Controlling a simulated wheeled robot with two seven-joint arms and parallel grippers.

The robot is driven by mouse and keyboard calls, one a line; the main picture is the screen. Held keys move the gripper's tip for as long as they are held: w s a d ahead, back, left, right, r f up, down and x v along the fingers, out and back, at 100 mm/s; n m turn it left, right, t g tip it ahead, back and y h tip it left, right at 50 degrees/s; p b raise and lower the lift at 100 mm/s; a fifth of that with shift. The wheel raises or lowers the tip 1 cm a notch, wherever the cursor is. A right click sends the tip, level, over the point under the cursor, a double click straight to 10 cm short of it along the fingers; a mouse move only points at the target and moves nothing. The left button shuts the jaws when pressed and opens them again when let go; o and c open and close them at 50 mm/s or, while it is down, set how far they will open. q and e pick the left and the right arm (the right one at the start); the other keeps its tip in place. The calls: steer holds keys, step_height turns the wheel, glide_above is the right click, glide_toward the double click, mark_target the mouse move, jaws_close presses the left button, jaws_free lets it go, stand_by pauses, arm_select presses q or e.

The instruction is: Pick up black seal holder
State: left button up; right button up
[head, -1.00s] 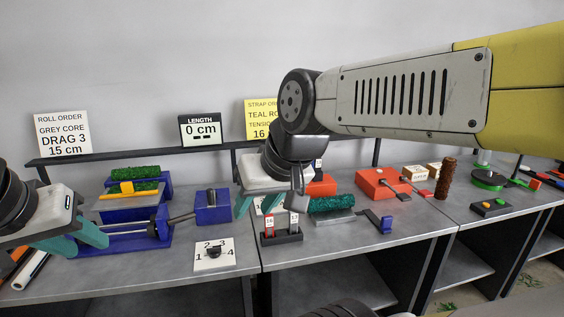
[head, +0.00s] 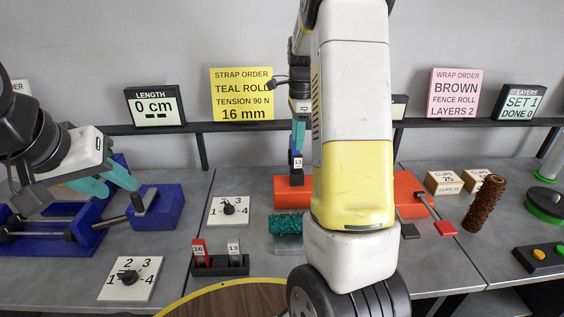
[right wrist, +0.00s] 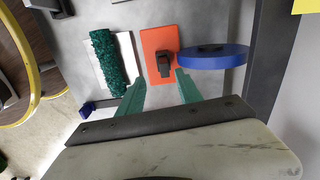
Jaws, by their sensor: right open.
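A black rack (head: 222,266) stands on the front of the grey table in the head view. My left gripper (head: 105,182) is open at the left, close to a blue fixture (head: 160,208).
A teal bristly roll (head: 287,224) lies right of the rack; it shows in the right wrist view (right wrist: 108,62). A blue disc (right wrist: 213,57) is beside the orange block there. A brown roll (head: 485,204) stands at right. Dial plates (head: 131,278) lie at left.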

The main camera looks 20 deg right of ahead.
mark_target(298, 156)
steer(key=shift+w+d+f+m, duration=0.3)
steer(key=shift+w+d+f, duration=0.1)
steer(key=shift+f, duration=0.5)
step_height(298, 156, down, 7)
steer(key=shift+f, duration=0.1)
steer(key=shift+a, duration=0.1)
steer(key=shift+c, duration=0.2)
jaws_close()
